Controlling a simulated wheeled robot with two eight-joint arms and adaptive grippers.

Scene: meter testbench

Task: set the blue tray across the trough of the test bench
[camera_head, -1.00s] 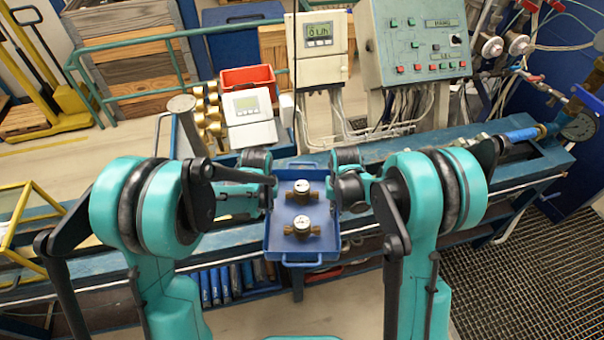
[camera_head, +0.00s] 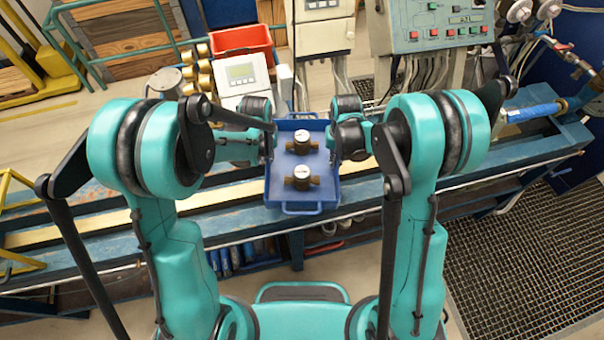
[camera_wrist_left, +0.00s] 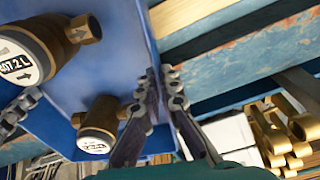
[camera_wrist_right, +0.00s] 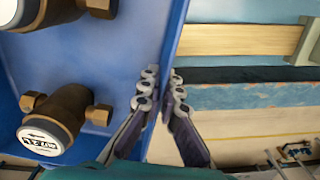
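The blue tray (camera_head: 330,190) is over the bench, roughly level and crosswise to the trough (camera_head: 225,192). I cannot tell whether its underside touches the bench rails. Two brass meters with white dials stand in it, a rear meter (camera_head: 302,143) and a front meter (camera_head: 301,178). My left gripper (camera_head: 268,145) is at the tray's left side wall; in the left wrist view its fingers (camera_wrist_left: 165,85) are shut on the wall, one inside and one outside. My right gripper (camera_head: 333,143) is at the right side wall; its fingers (camera_wrist_right: 163,85) straddle and pinch that wall.
Behind the tray stand a white display unit (camera_head: 243,76), a red bin (camera_head: 240,40) and a control panel (camera_head: 435,22). Brass fittings (camera_head: 196,72) are at the back left. A blue pipe (camera_head: 533,112) lies along the bench at right. The bench top left of the tray is clear.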

